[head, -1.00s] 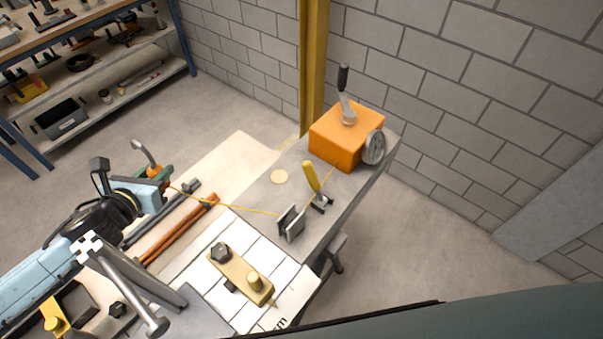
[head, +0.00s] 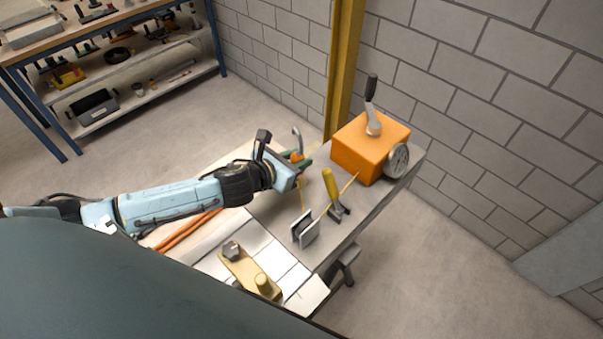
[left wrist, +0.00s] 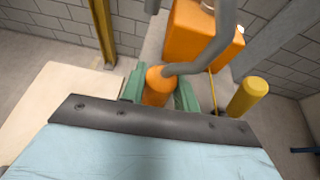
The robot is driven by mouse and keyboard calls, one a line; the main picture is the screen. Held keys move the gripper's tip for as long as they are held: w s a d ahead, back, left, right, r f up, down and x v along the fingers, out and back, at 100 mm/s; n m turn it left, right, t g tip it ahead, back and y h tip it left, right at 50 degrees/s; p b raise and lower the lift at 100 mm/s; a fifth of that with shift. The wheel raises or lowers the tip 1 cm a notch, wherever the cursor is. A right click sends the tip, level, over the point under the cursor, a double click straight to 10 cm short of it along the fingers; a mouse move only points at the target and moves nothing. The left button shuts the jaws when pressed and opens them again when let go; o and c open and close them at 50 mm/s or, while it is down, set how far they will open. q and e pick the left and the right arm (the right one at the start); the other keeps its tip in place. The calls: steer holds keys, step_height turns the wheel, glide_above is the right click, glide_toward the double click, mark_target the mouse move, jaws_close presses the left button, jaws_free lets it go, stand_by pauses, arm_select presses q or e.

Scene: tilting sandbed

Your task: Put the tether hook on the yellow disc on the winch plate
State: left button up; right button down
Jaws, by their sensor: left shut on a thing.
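The tether hook, with a grey curved hook (head: 297,140) and an orange body, is held upright in my left gripper (head: 300,162). The left wrist view shows its orange body (left wrist: 157,88) between the green fingers, with the grey hook curving up and right. The gripper is over the grey winch plate (head: 318,182), left of the orange winch (head: 368,150). A yellow tether (head: 302,195) hangs near the gripper. I cannot make out the yellow disc now; the gripper and arm cover that part of the plate. My right gripper is not in view.
A yellow-handled lever (head: 330,183) and a grey guide (head: 305,229) stand on the plate, right of and in front of the gripper. A brass-coloured block (head: 250,273) is at the near end. A yellow post (head: 343,70) stands behind. A shelf (head: 110,60) is far left.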

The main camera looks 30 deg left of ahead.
arm_select(q)
steer(key=shift+w+f+b, duration=0.1)
steer(key=shift+f+b, duration=0.3)
steer(key=shift+f, duration=1.8)
steer(key=shift+f, duration=0.2)
steer(key=o, duration=0.9)
steer(key=shift+r, duration=0.2)
steer(key=v, duration=1.2)
